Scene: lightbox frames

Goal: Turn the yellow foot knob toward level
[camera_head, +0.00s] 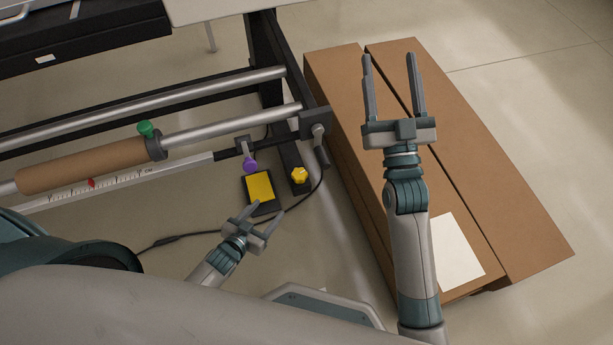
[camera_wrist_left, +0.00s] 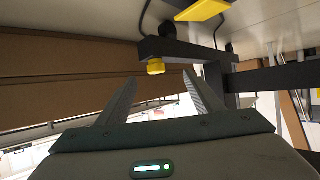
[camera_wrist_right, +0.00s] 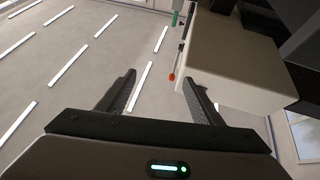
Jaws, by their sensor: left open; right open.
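The yellow foot knob (camera_head: 299,175) is a small lobed knob at the near end of the black frame's foot (camera_head: 291,155). My left gripper (camera_head: 269,208) is open and empty, low near the floor, to the left of and nearer than the knob. In the left wrist view the knob (camera_wrist_left: 156,67) shows between the open fingertips (camera_wrist_left: 160,77), beyond them and apart from them. My right gripper (camera_head: 391,75) is open and empty above the cardboard boxes. In the right wrist view its fingers (camera_wrist_right: 158,75) have nothing between them.
A yellow-topped pedal (camera_head: 260,187) lies left of the knob, close beyond my left fingertips. A black cable (camera_head: 210,233) runs across the floor. Long cardboard boxes (camera_head: 480,150) stand to the right. A purple knob (camera_head: 250,166) and steel rollers (camera_head: 230,122) are at the left.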

